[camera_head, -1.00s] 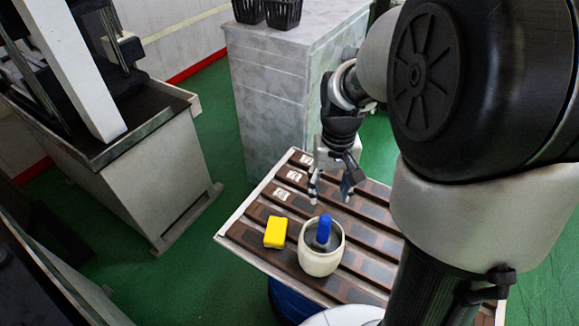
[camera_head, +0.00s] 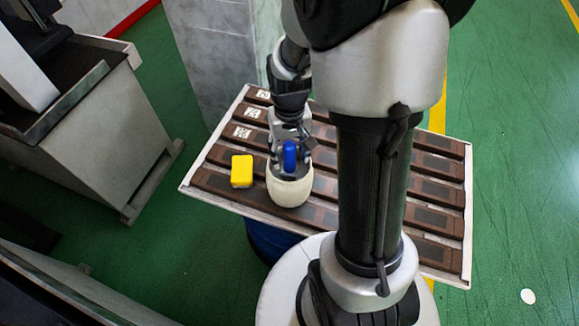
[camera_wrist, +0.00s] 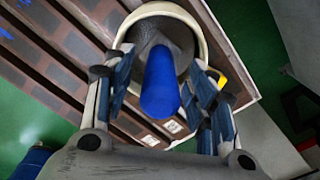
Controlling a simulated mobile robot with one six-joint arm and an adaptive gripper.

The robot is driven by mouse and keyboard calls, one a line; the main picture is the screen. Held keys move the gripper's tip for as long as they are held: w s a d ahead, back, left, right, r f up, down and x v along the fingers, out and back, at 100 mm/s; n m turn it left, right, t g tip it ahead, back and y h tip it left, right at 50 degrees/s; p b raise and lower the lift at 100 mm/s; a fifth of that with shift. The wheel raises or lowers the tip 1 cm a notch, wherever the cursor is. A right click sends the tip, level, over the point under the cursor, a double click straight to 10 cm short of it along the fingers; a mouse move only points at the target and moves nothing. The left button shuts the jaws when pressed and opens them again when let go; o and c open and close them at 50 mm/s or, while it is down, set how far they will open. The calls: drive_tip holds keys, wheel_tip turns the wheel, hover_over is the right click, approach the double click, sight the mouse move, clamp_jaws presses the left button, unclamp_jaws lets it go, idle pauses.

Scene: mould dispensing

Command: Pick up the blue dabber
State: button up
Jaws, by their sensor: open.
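The blue dabber (camera_head: 290,156) stands upright in a cream pot (camera_head: 290,190) on the slatted brown tray. In the wrist view the dabber (camera_wrist: 160,82) points toward the camera from inside the pot (camera_wrist: 203,45). My gripper (camera_head: 290,148) is open at the pot's mouth. In the wrist view its two fingers (camera_wrist: 163,90) lie on either side of the dabber, with a gap visible on each side. The dabber's lower end is hidden inside the pot.
A yellow block (camera_head: 242,171) lies on the tray (camera_head: 200,205) left of the pot. A grey cabinet (camera_head: 215,60) stands behind the tray. A machine bench (camera_head: 110,130) stands at left.

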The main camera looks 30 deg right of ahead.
wheel_tip(320, 180, down, 3)
drive_tip(key=shift+r+b, duration=0.2)
drive_tip(key=shift+b, duration=0.1)
drive_tip(key=shift+r, duration=0.1)
drive_tip(key=shift+c, duration=0.2)
drive_tip(key=c, duration=1.1)
